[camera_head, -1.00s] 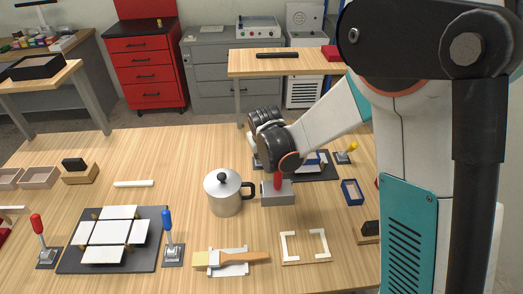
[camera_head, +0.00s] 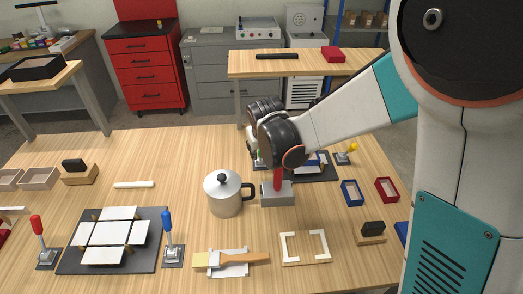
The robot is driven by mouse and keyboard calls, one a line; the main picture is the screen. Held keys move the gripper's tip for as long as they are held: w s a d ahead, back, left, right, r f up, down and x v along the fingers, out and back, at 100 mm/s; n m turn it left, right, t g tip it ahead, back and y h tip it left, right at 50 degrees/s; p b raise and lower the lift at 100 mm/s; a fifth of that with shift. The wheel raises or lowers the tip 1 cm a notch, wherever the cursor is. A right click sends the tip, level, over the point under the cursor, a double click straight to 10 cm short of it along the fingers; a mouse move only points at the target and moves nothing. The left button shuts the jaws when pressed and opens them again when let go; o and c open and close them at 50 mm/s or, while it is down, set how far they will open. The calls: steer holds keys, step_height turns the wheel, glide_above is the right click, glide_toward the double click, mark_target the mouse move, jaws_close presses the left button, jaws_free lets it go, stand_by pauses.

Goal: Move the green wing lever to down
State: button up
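I cannot make out the green wing lever; my wrist and gripper cover the area where it may stand. A dark lever base (camera_head: 258,161) partly shows just below them, left of the far black panel (camera_head: 318,174). My gripper (camera_head: 255,146) is at the left side of this panel, mostly hidden behind my black wrist. Its fingers are too small and covered to tell whether they are open or shut, or whether they touch a lever. A yellow lever (camera_head: 348,152) stands upright or slightly tilted at the panel's right side.
A grey block with a red handle (camera_head: 278,193) and a metal pot (camera_head: 223,193) stand close in front of my wrist. The near black panel (camera_head: 70,262) has a red lever (camera_head: 38,228) and a blue lever (camera_head: 168,226). A brush (camera_head: 240,258) lies in front.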

steer(key=shift+v, duration=1.3)
steer(key=shift+f, duration=0.1)
